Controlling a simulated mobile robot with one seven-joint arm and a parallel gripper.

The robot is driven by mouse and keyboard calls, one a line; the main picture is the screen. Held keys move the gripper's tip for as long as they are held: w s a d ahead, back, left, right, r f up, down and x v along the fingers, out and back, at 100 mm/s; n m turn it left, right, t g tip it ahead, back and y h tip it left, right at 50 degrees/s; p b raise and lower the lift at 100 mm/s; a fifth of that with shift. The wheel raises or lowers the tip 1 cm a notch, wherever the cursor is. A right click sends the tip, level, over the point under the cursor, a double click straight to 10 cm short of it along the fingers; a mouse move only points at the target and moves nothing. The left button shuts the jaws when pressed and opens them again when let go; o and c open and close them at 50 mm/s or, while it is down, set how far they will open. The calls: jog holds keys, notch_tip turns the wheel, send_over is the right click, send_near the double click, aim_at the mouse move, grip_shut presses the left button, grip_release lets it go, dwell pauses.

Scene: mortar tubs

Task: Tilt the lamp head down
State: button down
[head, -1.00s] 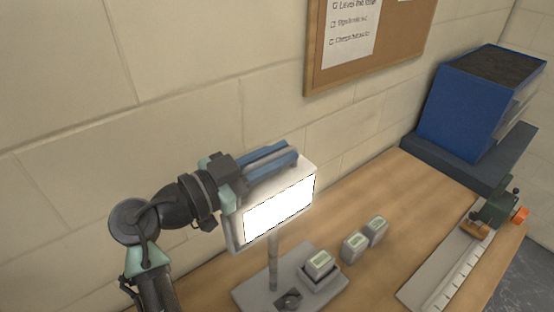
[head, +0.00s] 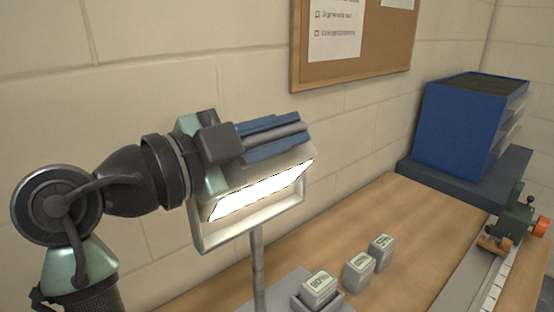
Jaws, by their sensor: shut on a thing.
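The lamp head (head: 298,198) is a pale rectangular frame around a bright white panel (head: 262,190), on top of a thin grey post (head: 258,270). The panel is tipped within the frame and shows as a narrow slanted strip, its lit face turned partly down. My gripper (head: 275,137), with blue and grey fingers, lies along the upper edge of the lamp head and is shut on it. The fingers hide the top edge, so the exact contact is unclear.
Small labelled blocks (head: 359,271) stand on the wooden bench (head: 415,225), one in a grey holder (head: 335,302) by the post. A blue cabinet (head: 455,135) is at the back right. A ruled device (head: 497,268) lies at the right. The wall (head: 150,70) is close behind the lamp.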

jog(key=shift+s+d+f+m+b, duration=0.4)
jog(key=shift+m+b, duration=0.4)
jog(key=shift+b, duration=0.6)
jog(key=c, duration=0.8)
grip_release()
jog(key=shift+c, duration=0.2)
jog(key=shift+a, duration=0.1)
jog(key=b+v, duration=0.2)
jog(key=v, duration=1.1)
jog(key=shift+b, duration=0.35)
